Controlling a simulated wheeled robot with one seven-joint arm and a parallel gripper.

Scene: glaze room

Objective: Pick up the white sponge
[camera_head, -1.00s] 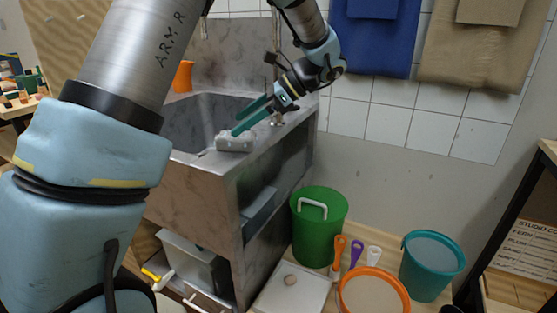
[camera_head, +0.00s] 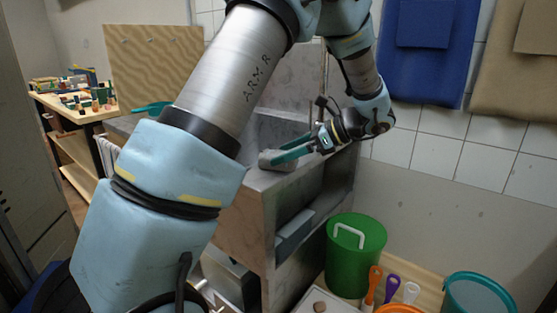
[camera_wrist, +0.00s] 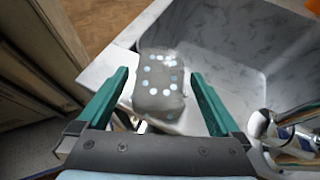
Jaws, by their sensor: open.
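The white sponge (camera_head: 272,161), a greyish-white block, lies on the front corner of the stone sink's rim (camera_head: 262,185). In the wrist view the sponge (camera_wrist: 160,88) shows pale round spots on top and lies between and ahead of the two teal fingers. My gripper (camera_head: 284,154) is open and empty at the sponge in the head view, with the fingers partly covering it. In the wrist view my gripper (camera_wrist: 160,78) has one finger on each side of the sponge, with gaps. I cannot tell how high the fingertips are above the rim.
The sink basin (camera_wrist: 225,65) opens beyond the sponge, with an orange object (camera_wrist: 275,25) inside or behind it. A chrome tap (camera_wrist: 262,122) stands close to the right finger. A green bucket (camera_head: 355,260) stands below, right of the sink. A tiled wall (camera_head: 440,155) lies behind.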

